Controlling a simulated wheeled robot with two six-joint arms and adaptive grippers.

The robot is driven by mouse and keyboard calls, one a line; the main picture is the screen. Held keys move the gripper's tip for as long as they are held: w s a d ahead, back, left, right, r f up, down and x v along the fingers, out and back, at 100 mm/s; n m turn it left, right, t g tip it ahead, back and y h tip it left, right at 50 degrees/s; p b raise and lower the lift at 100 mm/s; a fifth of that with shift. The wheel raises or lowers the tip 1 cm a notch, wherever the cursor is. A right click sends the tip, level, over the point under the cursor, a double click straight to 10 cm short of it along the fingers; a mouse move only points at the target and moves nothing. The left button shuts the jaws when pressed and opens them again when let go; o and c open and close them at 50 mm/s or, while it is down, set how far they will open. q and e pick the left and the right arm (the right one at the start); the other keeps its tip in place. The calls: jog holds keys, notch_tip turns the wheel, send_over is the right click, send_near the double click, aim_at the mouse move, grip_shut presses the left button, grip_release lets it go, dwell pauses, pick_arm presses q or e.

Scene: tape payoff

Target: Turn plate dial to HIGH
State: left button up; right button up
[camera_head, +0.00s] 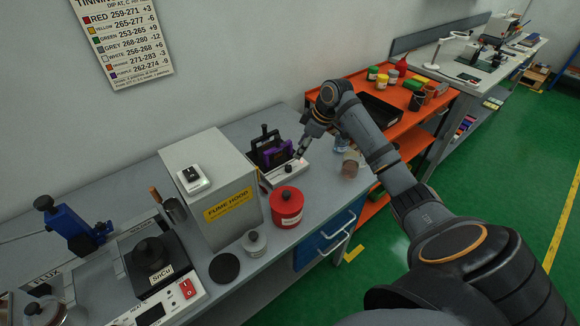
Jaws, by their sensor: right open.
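A low pale unit (285,173) stands on the grey bench behind the red canister, carrying a black fixture (264,139) with a purple part (277,153). A small dark knob and a red spot show on its front; the marking and setting are too small to read. My right gripper (301,152) reaches in from the right, pointing down at the right end of this unit. It is open and holds nothing that I can see. Whether it touches the unit I cannot tell. My left gripper is out of view.
The SnCu pot (155,262) with a red switch (187,289) is at lower left. An orange shelf (395,110) stands behind my right arm.

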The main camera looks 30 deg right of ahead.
aim_at(289, 166)
jog(key=p+x, duration=0.1)
jog(key=x, duration=0.9)
jog(key=shift+w+f, duration=0.15)
jog(key=shift+f, duration=0.1)
jog(key=shift+c, duration=0.4)
jog(key=shift+p, duration=0.35)
grip_shut()
